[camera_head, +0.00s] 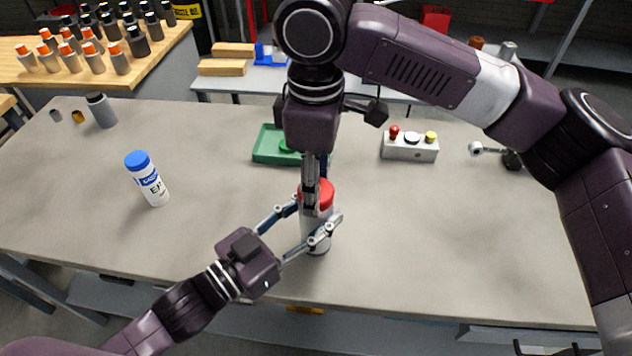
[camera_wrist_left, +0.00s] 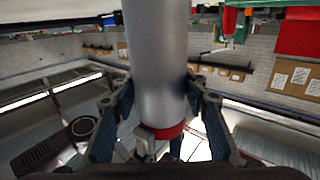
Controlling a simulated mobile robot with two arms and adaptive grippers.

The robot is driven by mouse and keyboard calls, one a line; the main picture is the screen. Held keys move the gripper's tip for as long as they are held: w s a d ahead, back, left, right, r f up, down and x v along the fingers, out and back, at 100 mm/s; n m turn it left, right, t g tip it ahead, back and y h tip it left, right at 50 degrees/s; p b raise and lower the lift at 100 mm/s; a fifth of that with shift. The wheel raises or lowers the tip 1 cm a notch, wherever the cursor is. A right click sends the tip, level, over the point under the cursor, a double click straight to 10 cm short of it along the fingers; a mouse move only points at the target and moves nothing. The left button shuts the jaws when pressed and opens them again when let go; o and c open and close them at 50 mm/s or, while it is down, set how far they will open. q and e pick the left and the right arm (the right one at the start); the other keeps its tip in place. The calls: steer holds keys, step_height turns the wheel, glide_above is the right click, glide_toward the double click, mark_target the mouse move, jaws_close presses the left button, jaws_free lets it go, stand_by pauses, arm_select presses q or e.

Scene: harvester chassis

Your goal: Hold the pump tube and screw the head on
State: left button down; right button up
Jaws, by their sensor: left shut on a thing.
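The pump tube (camera_head: 318,245) stands upright on the front middle of the table, a grey cylinder. It fills the middle of the left wrist view (camera_wrist_left: 157,60). My left gripper (camera_head: 312,222) is shut on the tube from the front left, one finger on each side. The red pump head (camera_head: 327,191) is at the tube's top; its red rim also shows in the left wrist view (camera_wrist_left: 166,130). My right gripper (camera_head: 316,190) points straight down at the red head, its fingers overlapping it in view. Whether those fingers grip the head is hidden.
A white bottle with a blue cap (camera_head: 150,180) stands to the left. A green tray (camera_head: 270,146) and a button box (camera_head: 409,147) are behind. A grey bottle (camera_head: 100,110) is at the far left.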

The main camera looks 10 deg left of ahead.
steer(key=m, duration=0.6)
steer(key=shift+m, duration=0.3)
steer(key=m, duration=0.3)
steer(key=shift+w, duration=0.1)
steer(key=m, duration=0.4)
steer(key=shift+m, duration=0.3)
steer(key=o, duration=1.4)
step_height(320, 180, up, 12)
